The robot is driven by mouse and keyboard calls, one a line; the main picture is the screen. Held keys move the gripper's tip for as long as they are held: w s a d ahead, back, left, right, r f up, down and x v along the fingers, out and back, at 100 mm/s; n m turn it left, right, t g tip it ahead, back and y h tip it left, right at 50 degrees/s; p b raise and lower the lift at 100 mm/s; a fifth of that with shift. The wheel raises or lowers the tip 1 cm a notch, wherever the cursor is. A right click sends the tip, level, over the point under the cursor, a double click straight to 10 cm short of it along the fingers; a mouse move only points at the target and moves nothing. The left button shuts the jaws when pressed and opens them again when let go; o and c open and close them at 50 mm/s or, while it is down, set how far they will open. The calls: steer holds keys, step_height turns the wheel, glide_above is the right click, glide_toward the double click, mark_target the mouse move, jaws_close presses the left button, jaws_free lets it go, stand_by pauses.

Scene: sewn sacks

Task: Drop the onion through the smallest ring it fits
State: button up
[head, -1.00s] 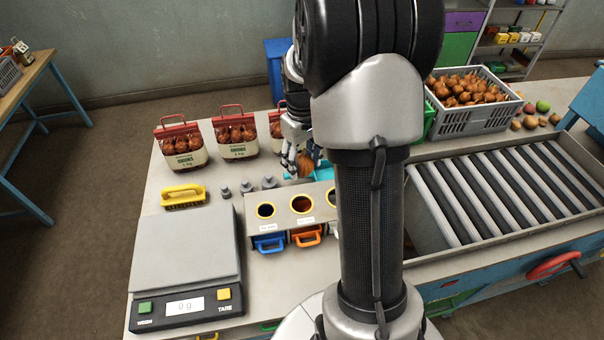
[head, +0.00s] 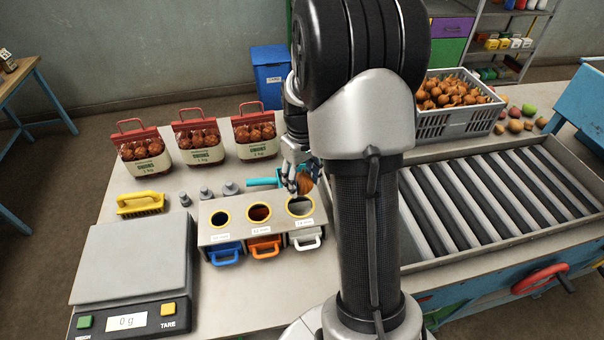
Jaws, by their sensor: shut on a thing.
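My gripper (head: 300,180) is shut on a brown onion (head: 305,183) and holds it just above and behind the right ring of the sizing box. The sizing box (head: 208,238) has three yellow-rimmed rings in its top. The left ring (head: 221,218) is the smallest, the middle ring (head: 259,213) is larger and the right ring (head: 300,206) looks largest. Below them are a blue drawer (head: 224,254), an orange drawer (head: 264,246) and a white drawer (head: 306,239). My arm hides the area right of the box.
A scale (head: 135,262) reading 0 g stands at the left. A roller conveyor (head: 500,200) and a crate of onions (head: 450,122) lie right.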

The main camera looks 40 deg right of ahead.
steer(key=shift+w+a+f+b, duration=0.1)
steer(key=shift+a+f+b, duration=0.15)
steer(key=shift+f+b, duration=0.45)
steer(key=shift+d+f+b, duration=0.1)
steer(key=shift+f+b, duration=1.7)
steer(key=shift+f, duration=0.7)
steer(key=o, duration=1.3)
steer(key=shift+r, duration=0.1)
step_height(320, 180, up, 12)
steer(key=shift+f, duration=0.1)
